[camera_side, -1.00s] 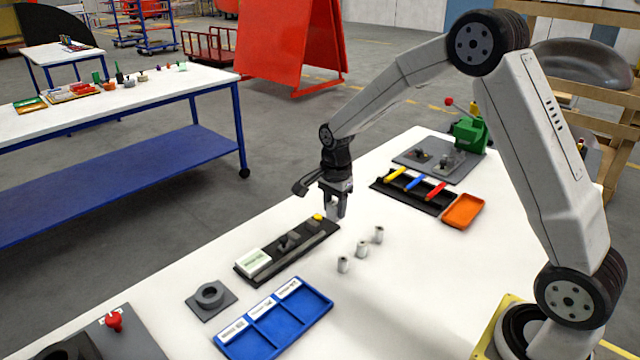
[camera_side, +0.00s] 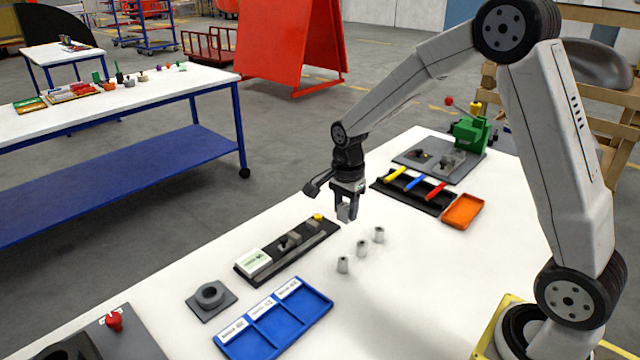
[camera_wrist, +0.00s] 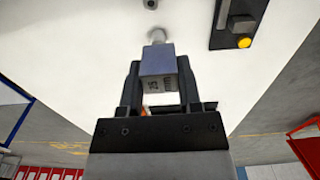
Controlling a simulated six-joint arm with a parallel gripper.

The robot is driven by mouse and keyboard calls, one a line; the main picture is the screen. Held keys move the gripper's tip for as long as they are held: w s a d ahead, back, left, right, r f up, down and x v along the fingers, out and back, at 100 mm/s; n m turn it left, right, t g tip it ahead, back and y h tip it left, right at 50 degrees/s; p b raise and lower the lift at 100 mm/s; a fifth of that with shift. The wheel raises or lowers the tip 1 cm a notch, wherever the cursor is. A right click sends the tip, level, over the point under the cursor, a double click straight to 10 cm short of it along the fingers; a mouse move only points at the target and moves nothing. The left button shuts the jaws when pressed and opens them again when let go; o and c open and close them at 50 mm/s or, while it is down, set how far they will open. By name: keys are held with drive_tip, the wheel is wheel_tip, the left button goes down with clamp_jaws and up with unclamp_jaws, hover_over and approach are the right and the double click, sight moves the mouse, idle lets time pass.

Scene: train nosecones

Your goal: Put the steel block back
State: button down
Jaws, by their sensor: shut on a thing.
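My gripper (camera_side: 347,208) is shut on the steel block, a small grey block (camera_side: 343,213) held above the white table. In the wrist view the steel block (camera_wrist: 158,66) sits between the two dark fingers, with dark markings on its face that look like "25 mm". The black tray (camera_side: 290,255) to the left of my gripper carries a white labelled box (camera_side: 254,263), grey blocks (camera_side: 290,240) and a yellow knob (camera_side: 318,217) at its far end. The block is apart from the tray.
Three small metal cylinders (camera_side: 361,248) stand on the table near my gripper. A blue three-part tray (camera_side: 275,322) and a grey ring on a plate (camera_side: 211,295) lie nearer the camera. A black rack of coloured handles (camera_side: 413,188) and an orange tray (camera_side: 463,210) lie farther right.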

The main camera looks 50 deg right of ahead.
drive_tip(key=shift+d, duration=0.1)
drive_tip(key=s+d, duration=0.1)
drive_tip(key=d, duration=1.4)
drive_tip(key=shift+s+d+f, duration=0.15)
drive_tip(key=shift+s+f, duration=0.05)
drive_tip(key=shift+f, duration=0.15)
drive_tip(key=w+d+f, duration=0.1)
drive_tip(key=w+f, duration=0.1)
drive_tip(key=w, duration=0.1)
drive_tip(key=w+d+f, duration=0.2)
drive_tip(key=w+f, duration=0.1)
drive_tip(key=w, duration=0.1)
drive_tip(key=w+d+f, duration=0.1)
drive_tip(key=w+f, duration=0.2)
drive_tip(key=w, duration=0.1)
drive_tip(key=shift+w+d+f, duration=0.15)
drive_tip(key=shift+w+d, duration=0.1)
drive_tip(key=shift+d, duration=0.15)
drive_tip(key=shift+w+d+f, duration=0.25)
drive_tip(key=shift+w+f, duration=0.25)
drive_tip(key=shift+f, duration=0.05)
